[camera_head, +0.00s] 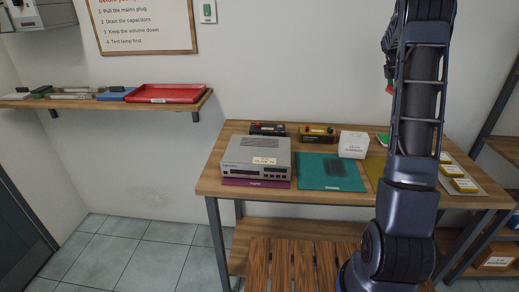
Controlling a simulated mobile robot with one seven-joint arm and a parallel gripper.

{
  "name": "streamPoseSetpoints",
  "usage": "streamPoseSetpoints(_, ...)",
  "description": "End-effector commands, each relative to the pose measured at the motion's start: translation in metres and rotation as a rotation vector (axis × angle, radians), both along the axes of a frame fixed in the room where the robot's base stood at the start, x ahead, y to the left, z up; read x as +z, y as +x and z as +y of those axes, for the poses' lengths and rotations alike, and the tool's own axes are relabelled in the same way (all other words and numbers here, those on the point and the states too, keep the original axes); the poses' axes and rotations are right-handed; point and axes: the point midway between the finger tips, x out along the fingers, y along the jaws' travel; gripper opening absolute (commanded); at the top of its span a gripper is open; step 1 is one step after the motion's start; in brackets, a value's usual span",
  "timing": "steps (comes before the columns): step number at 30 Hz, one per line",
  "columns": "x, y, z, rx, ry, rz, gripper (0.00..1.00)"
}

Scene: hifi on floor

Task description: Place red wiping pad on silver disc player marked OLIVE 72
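The silver disc player (257,158) stands on the left of the wooden table, on a purple mat. A label on its front appears to read OLIVE 72, in small print. Its top is bare, with a vented area. My gripper (389,76) is raised against the wall, high above the table's right half and right of the player. A small red piece (389,88), apparently the red wiping pad, shows at its lower end, off the table. My arm hides most of both; the fingers do not show clearly.
Behind the player are a black device (268,129) and a dark-and-yellow device (317,134). A teal mat (331,172) and a white box (353,145) lie to its right. A red tray (166,93) is on the wall shelf. A slatted wooden surface (300,262) stands in front.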

Motion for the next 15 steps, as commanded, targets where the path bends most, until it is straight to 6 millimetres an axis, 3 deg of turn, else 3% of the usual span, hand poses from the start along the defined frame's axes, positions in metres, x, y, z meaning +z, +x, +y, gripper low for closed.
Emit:
streamPoseSetpoints(1,0.003,0.002,0.025,0.03,0.002,0.001,0.54)
streamPoseSetpoints(3,0.007,0.003,0.056,0.067,0.003,-0.001,0.54)
streamPoseSetpoints(15,0.025,-0.018,0.229,0.278,0.009,0.001,0.54)
